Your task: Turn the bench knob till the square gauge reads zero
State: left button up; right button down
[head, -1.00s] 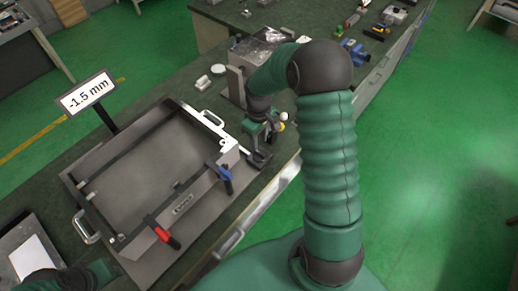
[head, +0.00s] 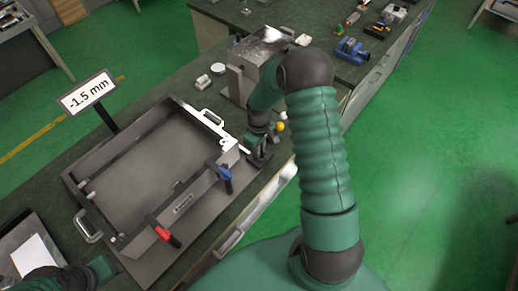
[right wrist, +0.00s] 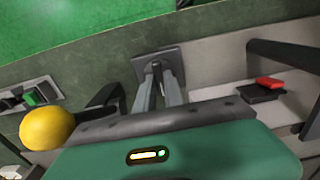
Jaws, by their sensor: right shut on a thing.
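The gauge sign (head: 88,93) stands on a post at the back left corner of the metal frame and reads -1.5 mm. My right gripper (head: 257,160) is at the bench's front edge, just right of the frame. In the right wrist view its two grey fingers (right wrist: 157,82) are shut on a small part in front of a dark square plate (right wrist: 172,57). I take this part to be the bench knob; the fingers mostly hide it. My left arm shows at the bottom left, but its gripper's jaws cannot be made out.
The shallow metal frame (head: 78,187) carries a blue-handled clamp (head: 224,179) and a red-handled clamp (head: 163,232). A yellow ball (head: 279,126) is close beside my right gripper, and shows large in the wrist view (right wrist: 47,128). A metal box (head: 237,84) stands behind.

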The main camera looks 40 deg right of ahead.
jog(key=shift+n, duration=0.3)
jog(key=shift+n+p, duration=0.35)
jog(key=shift+n, duration=0.25)
jog(key=n+p, duration=0.2)
jog(key=n, duration=0.3)
jog(key=shift+s+r, duration=0.1)
jog(key=n+p, duration=0.1)
jog(key=n, duration=0.3)
jog(key=shift+n+p, duration=0.35)
jog(key=shift+n, duration=0.05)
jog(key=shift+n+p, duration=0.6)
jog(key=shift+n, duration=1.1)
jog(key=shift+d, duration=0.1)
